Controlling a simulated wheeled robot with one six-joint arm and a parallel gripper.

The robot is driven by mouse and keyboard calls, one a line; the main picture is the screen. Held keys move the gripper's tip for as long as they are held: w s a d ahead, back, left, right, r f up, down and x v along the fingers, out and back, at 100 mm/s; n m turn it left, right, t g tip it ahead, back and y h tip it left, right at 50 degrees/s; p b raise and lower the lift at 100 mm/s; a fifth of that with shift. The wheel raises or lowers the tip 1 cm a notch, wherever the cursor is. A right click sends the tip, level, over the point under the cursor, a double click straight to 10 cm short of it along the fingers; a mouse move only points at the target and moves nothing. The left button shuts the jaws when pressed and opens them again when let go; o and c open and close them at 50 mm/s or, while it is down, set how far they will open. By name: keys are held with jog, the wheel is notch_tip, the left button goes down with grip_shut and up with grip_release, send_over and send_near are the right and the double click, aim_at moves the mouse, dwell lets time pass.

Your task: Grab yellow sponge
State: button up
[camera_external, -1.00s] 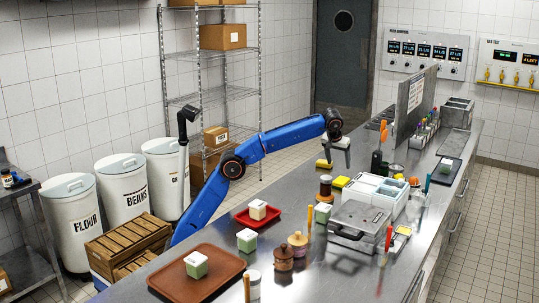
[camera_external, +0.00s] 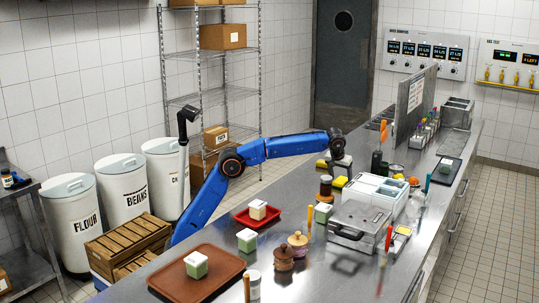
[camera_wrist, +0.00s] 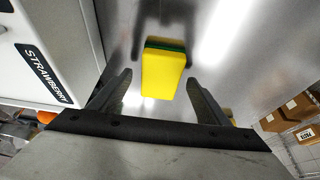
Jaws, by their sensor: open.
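A yellow sponge with a green layer (camera_wrist: 163,74) lies on the steel counter in the wrist view, ahead of and between the two fingers. My gripper (camera_wrist: 158,90) is open and empty, its fingers to either side of the sponge's near end. In the external view my gripper (camera_external: 340,170) hangs low over the counter. There a yellow block (camera_external: 340,182) shows just below it, and another yellow piece (camera_external: 322,163) shows to its left. I cannot tell for certain which of these is the sponge in the wrist view.
A white bin labelled strawberry (camera_wrist: 60,40) stands close on the left in the wrist view. In the external view a white divided container (camera_external: 375,196), a dark-topped jar (camera_external: 326,184) and a grey lidded box (camera_external: 356,222) crowd the nearby counter. A red tray (camera_external: 240,218) lies nearer.

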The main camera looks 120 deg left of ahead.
jog(key=shift+a+f, duration=0.2)
jog(key=shift+f, duration=0.25)
jog(key=shift+f, duration=0.25)
jog(key=c, duration=1.1)
